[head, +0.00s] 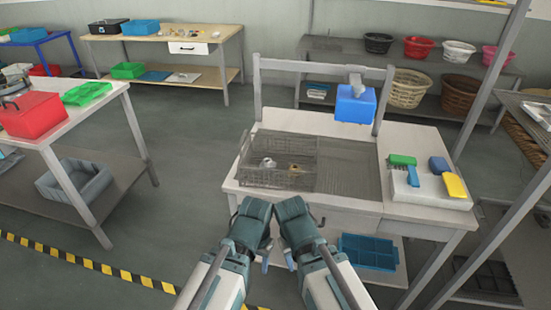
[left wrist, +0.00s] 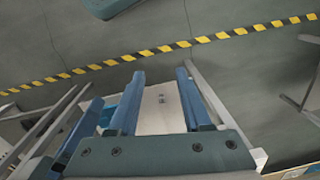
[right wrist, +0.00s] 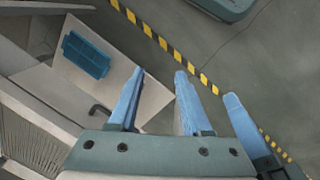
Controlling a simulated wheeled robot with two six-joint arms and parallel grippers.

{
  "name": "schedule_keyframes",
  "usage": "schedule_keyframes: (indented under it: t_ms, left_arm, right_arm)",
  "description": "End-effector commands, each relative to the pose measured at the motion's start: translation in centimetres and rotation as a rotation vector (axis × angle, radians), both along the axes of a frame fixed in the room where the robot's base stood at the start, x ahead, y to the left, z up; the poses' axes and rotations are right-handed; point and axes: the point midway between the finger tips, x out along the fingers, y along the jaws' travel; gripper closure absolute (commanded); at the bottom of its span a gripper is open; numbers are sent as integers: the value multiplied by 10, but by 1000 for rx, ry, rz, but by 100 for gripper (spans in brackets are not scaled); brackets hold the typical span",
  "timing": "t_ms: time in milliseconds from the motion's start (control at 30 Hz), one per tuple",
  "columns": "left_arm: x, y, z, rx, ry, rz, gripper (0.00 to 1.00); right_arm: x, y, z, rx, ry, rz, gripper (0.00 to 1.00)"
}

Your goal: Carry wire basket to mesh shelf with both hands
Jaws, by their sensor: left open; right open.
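The wire basket (head: 245,160) sits in the tank (head: 350,170) in the worktable, on its left side, with small metallic and brass-coloured parts inside. My left gripper (head: 265,264) hangs in front of the table's near edge, fingers down, apart from the basket. Its spread fingers show empty in the left wrist view (left wrist: 160,73). My right gripper (head: 290,262) hangs close beside it, also apart from the basket. Its fingers are open and empty in the right wrist view (right wrist: 159,74). A shelf at the right edge (head: 528,108) may be the mesh shelf; its surface is unclear.
A blue box (head: 355,104) hangs on the table's back frame. A white board (head: 430,185) with brushes lies at the right. A blue divided tray (head: 368,252) sits on the lower shelf. A side table (head: 100,105) with a red bin stands left, with free floor between.

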Motion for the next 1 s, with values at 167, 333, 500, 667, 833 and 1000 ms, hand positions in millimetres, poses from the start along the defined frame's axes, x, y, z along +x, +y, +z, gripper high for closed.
schedule_keyframes:
  t_ms: [167, 333, 500, 667, 833, 1000]
  left_arm:
    - [54, -54, -13, -334, -201, -150, 51]
    - [140, -90, 27, -665, -628, -217, 51]
    - [217, -53, 85, -762, -1082, -93, 51]
    - [257, 14, 113, -696, -1353, 101, 51]
    - [273, 65, 119, -609, -1469, 253, 51]
    - [276, 82, 120, -573, -1496, 306, 51]
  right_arm:
    - [78, -49, -6, -206, -261, 188, 52]
    - [169, -101, 31, -591, -526, 544, 52]
    - [228, -112, 81, -1016, -643, 945, 52]
    - [256, -98, 108, -1336, -635, 1266, 52]
    - [268, -83, 116, -1529, -593, 1475, 52]
    - [271, -77, 119, -1591, -572, 1547, 52]
